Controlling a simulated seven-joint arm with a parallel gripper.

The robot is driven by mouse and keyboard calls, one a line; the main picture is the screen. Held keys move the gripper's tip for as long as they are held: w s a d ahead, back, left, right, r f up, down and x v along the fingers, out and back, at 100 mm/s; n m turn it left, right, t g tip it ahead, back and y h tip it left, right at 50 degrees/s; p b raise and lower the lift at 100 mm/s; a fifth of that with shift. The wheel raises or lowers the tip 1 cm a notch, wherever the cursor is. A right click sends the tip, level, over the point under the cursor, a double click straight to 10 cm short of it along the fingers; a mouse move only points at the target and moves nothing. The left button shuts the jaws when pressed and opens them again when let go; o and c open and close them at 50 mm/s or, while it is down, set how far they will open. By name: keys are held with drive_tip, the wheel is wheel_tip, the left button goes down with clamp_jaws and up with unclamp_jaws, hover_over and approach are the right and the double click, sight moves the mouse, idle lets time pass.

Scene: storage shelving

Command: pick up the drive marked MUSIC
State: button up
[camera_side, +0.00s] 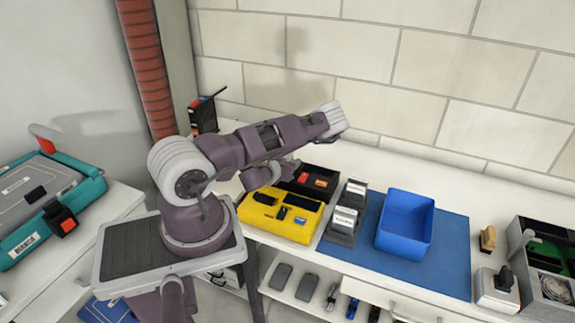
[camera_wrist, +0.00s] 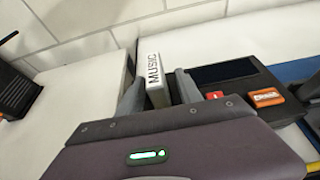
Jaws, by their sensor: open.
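The drive marked MUSIC (camera_wrist: 154,70) shows in the wrist view as a white-faced upright block with black lettering. My gripper (camera_wrist: 158,88) is open, with one grey finger on each side of the drive. I cannot tell whether either finger touches it. The drive's lower part is hidden behind my gripper's body. In the side view my arm hides the fingers, and I cannot make out the MUSIC drive there.
A black tray (camera_side: 327,171) with red and orange pieces sits beside my gripper. A yellow case (camera_side: 290,229), grey racks with labelled drives (camera_side: 345,219) and a blue bin (camera_side: 404,240) on a blue mat (camera_side: 453,261) stand rightward. A black router-like box (camera_side: 203,115) stands behind.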

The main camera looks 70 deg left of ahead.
clamp_jaws()
